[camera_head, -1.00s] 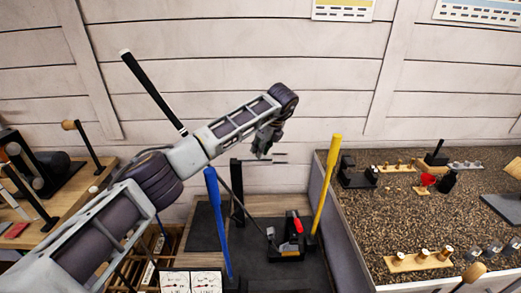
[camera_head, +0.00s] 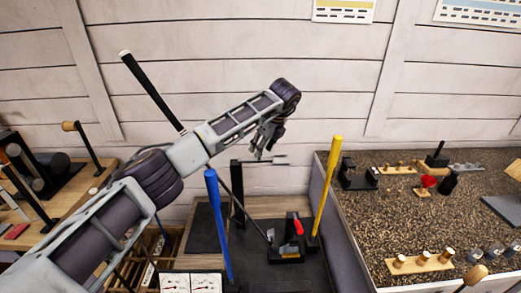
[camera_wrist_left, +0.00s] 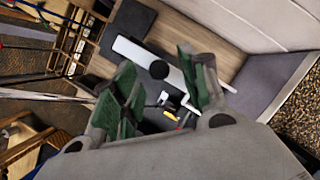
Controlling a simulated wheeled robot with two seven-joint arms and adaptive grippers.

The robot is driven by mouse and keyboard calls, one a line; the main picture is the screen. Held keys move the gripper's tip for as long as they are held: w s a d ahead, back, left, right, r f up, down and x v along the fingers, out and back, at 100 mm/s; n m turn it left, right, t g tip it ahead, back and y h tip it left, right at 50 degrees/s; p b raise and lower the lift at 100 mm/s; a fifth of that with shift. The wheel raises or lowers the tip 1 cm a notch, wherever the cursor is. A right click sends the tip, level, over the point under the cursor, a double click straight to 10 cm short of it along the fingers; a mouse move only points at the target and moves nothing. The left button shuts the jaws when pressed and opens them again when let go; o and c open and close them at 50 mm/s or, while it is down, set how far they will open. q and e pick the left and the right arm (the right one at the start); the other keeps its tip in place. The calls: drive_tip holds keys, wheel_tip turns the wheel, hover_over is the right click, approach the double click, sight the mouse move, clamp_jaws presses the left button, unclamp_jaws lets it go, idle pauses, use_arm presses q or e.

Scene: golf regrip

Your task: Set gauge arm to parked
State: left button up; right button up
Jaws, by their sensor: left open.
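The gauge arm (camera_head: 264,160) is a thin, pale bar standing out to the right from the top of a dark upright post (camera_head: 237,192) on the bench. In the left wrist view I see from above a pale flat bar (camera_wrist_left: 136,52) with a round black cap (camera_wrist_left: 159,69), which looks like the same arm and post top. My left gripper (camera_head: 262,148) hangs just above the bar in the head view, fingers pointing down. In the left wrist view its green-padded fingers (camera_wrist_left: 158,72) are apart, with the bar showing between and below them. Contact cannot be told. My right gripper is out of view.
A blue club (camera_head: 218,225) and a yellow club (camera_head: 327,187) rise on either side of a black vise with a red handle (camera_head: 298,227). Two dial gauges (camera_head: 192,283) sit at the front. A speckled counter (camera_head: 400,215) stands at right.

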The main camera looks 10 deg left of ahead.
use_arm(q)
drive_tip(key=v, duration=1)
drive_tip(key=shift+r, duration=0.15)
drive_tip(key=shift+w, duration=0.1)
